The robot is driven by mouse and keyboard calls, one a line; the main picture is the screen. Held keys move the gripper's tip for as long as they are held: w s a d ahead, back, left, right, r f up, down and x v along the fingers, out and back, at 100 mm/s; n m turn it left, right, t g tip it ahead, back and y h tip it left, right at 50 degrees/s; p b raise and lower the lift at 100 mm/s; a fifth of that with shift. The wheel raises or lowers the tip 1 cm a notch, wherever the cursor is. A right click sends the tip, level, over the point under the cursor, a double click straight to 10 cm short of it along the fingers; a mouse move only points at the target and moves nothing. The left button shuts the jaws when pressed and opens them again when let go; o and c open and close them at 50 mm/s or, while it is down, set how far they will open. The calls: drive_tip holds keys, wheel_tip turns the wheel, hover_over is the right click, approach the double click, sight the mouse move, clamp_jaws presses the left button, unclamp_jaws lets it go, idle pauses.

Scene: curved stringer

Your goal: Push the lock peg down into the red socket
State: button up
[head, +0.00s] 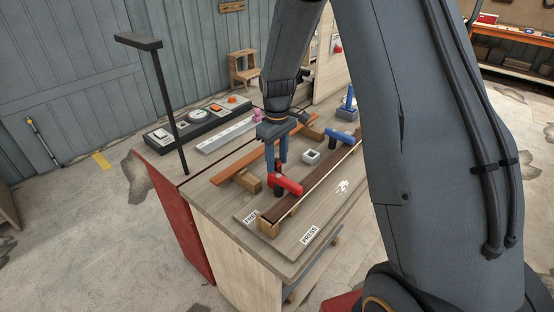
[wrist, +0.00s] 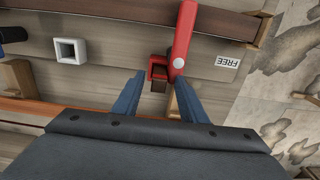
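My gripper (head: 277,165) points down over the bench near its front end. Its two blue fingers stand apart in the wrist view (wrist: 158,85), with nothing held between them. The small square red socket (wrist: 157,66) lies just beyond the fingertips, beside a red lever (wrist: 184,38). Something dark brown shows at the socket, but I cannot tell whether it is the lock peg or the inside. In the head view the red lever (head: 288,184) lies across the dark curved strip, and the fingers largely hide the socket. I cannot make out the lock peg for certain.
A white square socket (head: 311,157) and a blue lever (head: 342,138) lie farther along the dark strip (head: 318,179). An orange-brown strip (head: 246,162) runs along the left. A blue upright piece (head: 349,102) stands at the back. A dark post (head: 165,100) rises at the left edge.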

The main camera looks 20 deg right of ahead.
drive_tip(key=shift+r+b, duration=1.3)
drive_tip(key=shift+r, duration=2.6)
drive_tip(key=s+f+m+b, duration=0.1)
drive_tip(key=s+f+m, duration=0.1)
drive_tip(key=s, duration=0.8)
drive_tip(key=s+f+m+t+b, duration=0.1)
drive_tip(key=s+f+m+b, duration=0.1)
drive_tip(key=s, duration=0.9)
drive_tip(key=f+m, duration=0.1)
drive_tip(key=m, duration=0.1)
drive_tip(key=shift+m+b, duration=0.3)
drive_tip(key=shift+m, duration=0.1)
drive_tip(key=shift+a+f, duration=0.1)
drive_tip(key=shift+c, duration=0.8)
drive_tip(key=shift+a, duration=0.15)
